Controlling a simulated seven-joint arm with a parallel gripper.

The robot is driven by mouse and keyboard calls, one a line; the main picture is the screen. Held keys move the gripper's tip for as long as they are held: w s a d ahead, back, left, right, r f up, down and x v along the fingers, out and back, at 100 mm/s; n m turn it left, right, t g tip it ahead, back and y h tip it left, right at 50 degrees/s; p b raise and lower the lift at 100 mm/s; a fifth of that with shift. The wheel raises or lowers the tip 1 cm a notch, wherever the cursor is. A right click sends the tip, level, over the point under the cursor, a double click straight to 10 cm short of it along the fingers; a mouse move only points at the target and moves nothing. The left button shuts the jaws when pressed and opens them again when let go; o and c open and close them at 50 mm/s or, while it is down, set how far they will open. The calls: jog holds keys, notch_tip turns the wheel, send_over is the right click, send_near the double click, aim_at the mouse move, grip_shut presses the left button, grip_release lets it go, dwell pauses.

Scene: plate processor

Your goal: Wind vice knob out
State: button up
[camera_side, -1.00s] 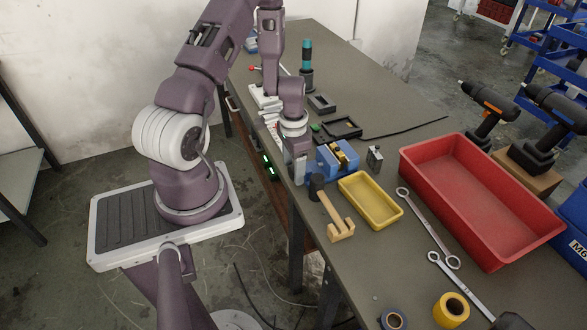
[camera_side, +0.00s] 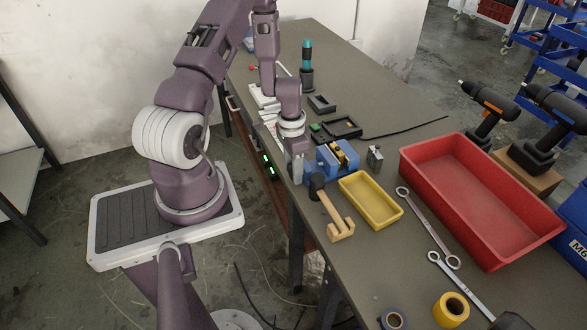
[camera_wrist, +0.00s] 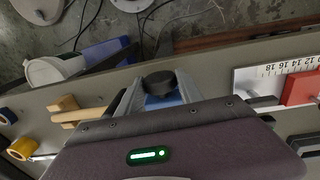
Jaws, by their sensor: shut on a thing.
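The blue vice (camera_side: 325,165) stands at the table's near edge, with yellow showing between its jaws in the side view. My gripper (camera_side: 298,178) points down at the vice's left side. In the wrist view the vice's black round knob (camera_wrist: 159,82) lies between the two grey fingers of my gripper (camera_wrist: 158,86), which is shut on it. A bit of the vice's blue body (camera_wrist: 165,101) shows just below the knob. In the side view the knob is hidden by my gripper.
A wooden mallet (camera_side: 335,217) lies close beside the vice. A yellow tray (camera_side: 370,201), a red tray (camera_side: 480,200) and wrenches (camera_side: 428,226) are to the right. A black tray (camera_side: 341,128) and a small metal block (camera_side: 375,157) are nearby.

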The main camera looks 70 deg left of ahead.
jog(key=shift+a+h, duration=0.15)
jog(key=shift+h, duration=1.15)
jog(key=shift+a+h, duration=0.15)
jog(key=shift+h, duration=1.15)
jog(key=o, duration=1.3)
